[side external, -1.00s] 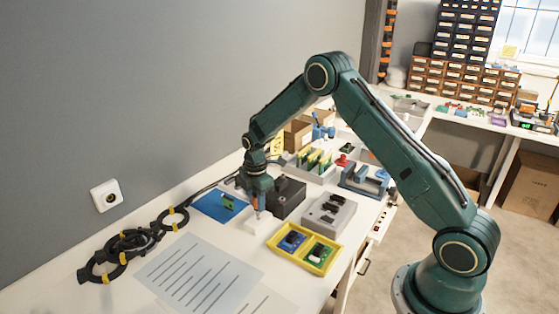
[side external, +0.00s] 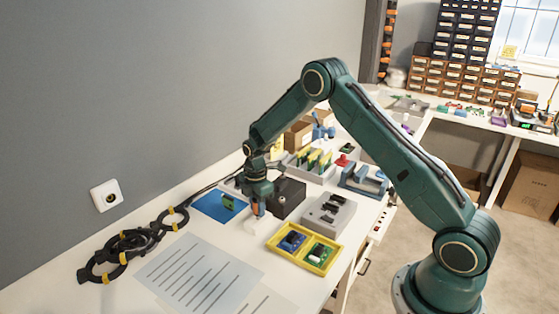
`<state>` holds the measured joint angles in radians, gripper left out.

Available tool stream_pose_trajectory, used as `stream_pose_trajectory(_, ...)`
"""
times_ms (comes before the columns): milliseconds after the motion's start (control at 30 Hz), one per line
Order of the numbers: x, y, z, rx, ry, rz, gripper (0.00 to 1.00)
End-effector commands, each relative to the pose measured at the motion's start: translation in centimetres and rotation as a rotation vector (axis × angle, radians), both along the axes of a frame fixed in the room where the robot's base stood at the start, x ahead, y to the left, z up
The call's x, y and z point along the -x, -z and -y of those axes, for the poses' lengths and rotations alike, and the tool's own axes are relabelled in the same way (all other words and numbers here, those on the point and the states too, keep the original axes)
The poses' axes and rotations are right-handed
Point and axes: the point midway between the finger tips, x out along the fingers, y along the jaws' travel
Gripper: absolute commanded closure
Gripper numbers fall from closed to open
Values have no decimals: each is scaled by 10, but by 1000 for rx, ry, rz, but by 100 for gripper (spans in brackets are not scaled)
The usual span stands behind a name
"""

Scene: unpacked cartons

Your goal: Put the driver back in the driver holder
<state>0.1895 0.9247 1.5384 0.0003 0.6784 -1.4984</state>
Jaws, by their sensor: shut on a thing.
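My gripper (side external: 257,204) points straight down over the near middle of the table and is shut on the driver. Only a small orange part of the driver (side external: 255,210) shows below the fingers; the rest is hidden by the gripper. A small white block (side external: 254,224), which looks like the driver holder, sits on the white table directly below. The driver's lower end is at or just above the block; I cannot tell whether it is inside a hole.
A black box (side external: 289,196) stands close to the right of my gripper. A blue mat (side external: 211,206) with a green board lies left. A yellow tray (side external: 291,257) and a grey block (side external: 343,211) are on the right. Paper sheets (side external: 190,275) and coiled cable (side external: 125,243) lie in front.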

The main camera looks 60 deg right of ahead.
Motion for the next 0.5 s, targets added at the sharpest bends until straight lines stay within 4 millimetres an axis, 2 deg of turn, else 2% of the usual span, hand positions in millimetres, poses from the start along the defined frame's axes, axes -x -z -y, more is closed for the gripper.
stream_pose_trajectory(467, 0, 10, 0, 0, 0, 0, 100)
stream_pose_trajectory(500, 0, 10, 0, 0, 0, 1, 70)
